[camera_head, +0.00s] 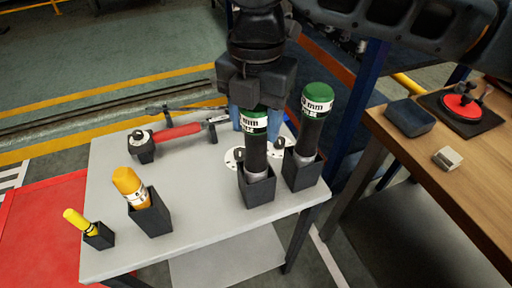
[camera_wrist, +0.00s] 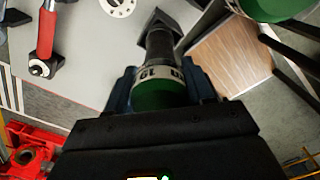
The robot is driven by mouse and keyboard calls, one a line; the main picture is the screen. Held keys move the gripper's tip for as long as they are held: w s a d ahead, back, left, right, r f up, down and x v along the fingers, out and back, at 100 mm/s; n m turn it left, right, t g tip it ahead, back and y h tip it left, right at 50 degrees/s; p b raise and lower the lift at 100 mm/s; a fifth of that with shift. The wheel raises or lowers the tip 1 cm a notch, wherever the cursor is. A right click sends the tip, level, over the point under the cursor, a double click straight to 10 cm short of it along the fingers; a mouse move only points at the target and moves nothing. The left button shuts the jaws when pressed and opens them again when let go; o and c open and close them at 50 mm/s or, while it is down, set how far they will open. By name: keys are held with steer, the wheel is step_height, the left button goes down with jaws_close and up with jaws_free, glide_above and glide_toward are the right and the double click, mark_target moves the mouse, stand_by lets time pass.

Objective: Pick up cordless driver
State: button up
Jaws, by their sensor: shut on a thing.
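A black driver with a green top and a white label (camera_head: 256,150) stands upright in the left of two dark square holders (camera_head: 258,190) on the grey table. My gripper (camera_head: 252,108) comes down from above, with its fingers around the green top. The wrist view shows the green top (camera_wrist: 160,93) between the two fingers (camera_wrist: 162,88), with the black body running down beyond. The gripper is shut on it. The driver's lower end is hidden in the holder. A second, similar green-topped driver (camera_head: 313,120) stands just to the right; its top (camera_wrist: 275,8) is at the wrist view's upper edge.
An orange-handled tool (camera_head: 130,185) and a small yellow one (camera_head: 76,220) stand in holders at the left. A red-handled wrench (camera_head: 178,132) lies behind. A blue post (camera_head: 358,105) rises at the right, near a wooden bench (camera_head: 440,190).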

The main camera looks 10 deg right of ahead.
jaws_close()
steer(key=shift+r, duration=0.2)
step_height(320, 180, up, 18)
steer(key=shift+f, duration=0.15)
stand_by(0.6)
steer(key=shift+o, duration=0.2)
jaws_free()
jaws_close()
steer(key=shift+f, duration=0.1)
